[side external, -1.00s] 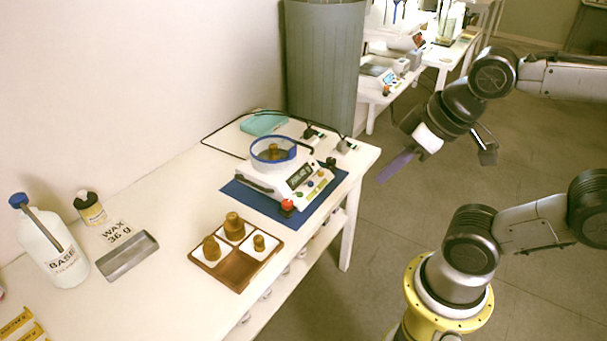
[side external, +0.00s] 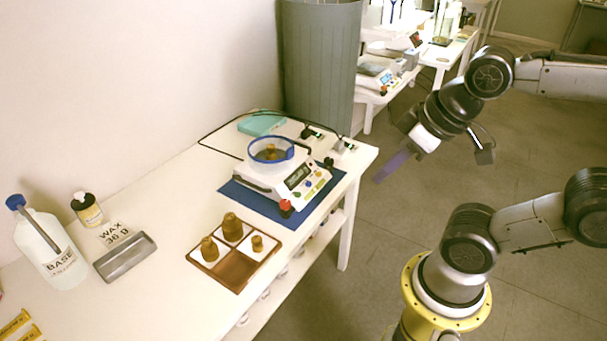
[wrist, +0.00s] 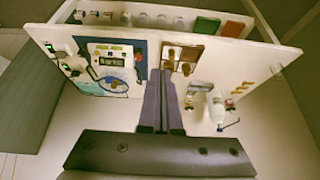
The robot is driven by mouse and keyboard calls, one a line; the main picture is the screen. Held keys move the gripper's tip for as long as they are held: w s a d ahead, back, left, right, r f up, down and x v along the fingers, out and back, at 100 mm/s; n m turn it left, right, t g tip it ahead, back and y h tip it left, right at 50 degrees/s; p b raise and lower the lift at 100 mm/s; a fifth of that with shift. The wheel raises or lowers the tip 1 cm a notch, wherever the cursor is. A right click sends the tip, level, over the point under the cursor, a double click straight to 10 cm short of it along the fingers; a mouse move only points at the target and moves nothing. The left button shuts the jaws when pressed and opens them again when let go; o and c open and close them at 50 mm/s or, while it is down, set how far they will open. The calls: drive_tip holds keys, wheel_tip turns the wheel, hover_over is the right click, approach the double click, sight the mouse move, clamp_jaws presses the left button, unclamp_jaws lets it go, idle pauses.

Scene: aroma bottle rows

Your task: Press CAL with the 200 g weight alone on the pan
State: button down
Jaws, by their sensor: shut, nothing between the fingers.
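The white balance (side external: 265,180) stands on a blue mat (side external: 240,194); it also shows in the wrist view (wrist: 95,48). Its front panel has a display (side external: 298,176) and several small coloured buttons (side external: 311,184); I cannot read which is CAL. A blue-rimmed clear dish (side external: 258,158) sits on the pan, with a brass weight (side external: 271,151) showing inside it. I cannot read the weight's marking. A wooden tray (side external: 228,272) holds three brass weights (side external: 232,226) and one bare compartment. My gripper (side external: 380,178), with long purple fingers (wrist: 162,95), is shut and empty, off the table's right side.
A red knob (side external: 285,206) stands at the mat's front corner. A grey dish (side external: 125,258), a WAX 36 g card (side external: 118,236), a small bottle (side external: 88,211) and a BASE bottle (side external: 60,262) are at left. A teal tray (side external: 262,124) and cables lie behind the balance.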

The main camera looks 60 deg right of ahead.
drive_tip(key=w+a+r+m+t+y, duration=0.1)
drive_tip(key=w+a+r+m+y, duration=0.15)
drive_tip(key=w, duration=0.35)
drive_tip(key=w+a+r+m+t+y, duration=0.1)
drive_tip(key=w+a+r+m+y, duration=0.1)
drive_tip(key=w+a+r+m, duration=0.3)
drive_tip(key=w+d+f+m+t, duration=0.1)
drive_tip(key=w+d+f+m, duration=0.15)
drive_tip(key=w+d, duration=0.35)
drive_tip(key=w+d+f+m, duration=0.2)
drive_tip(key=w+d+m, duration=0.15)
drive_tip(key=w, duration=0.45)
drive_tip(key=w+d+f+m+t+h, duration=0.1)
drive_tip(key=w+d+f+m, duration=0.3)
drive_tip(key=d, duration=0.3)
drive_tip(key=w+d+f+m+h, duration=0.1)
drive_tip(key=w+d+f+m, duration=0.15)
drive_tip(key=d+f, duration=0.4)
drive_tip(key=s+d+f+m, duration=0.4)
drive_tip(key=d+f, duration=0.5)
drive_tip(key=d, duration=0.2)
drive_tip(key=shift+s+f+m+g, duration=0.3)
drive_tip(key=shift+f+m, duration=0.1)
drive_tip(key=shift+h, duration=0.25)
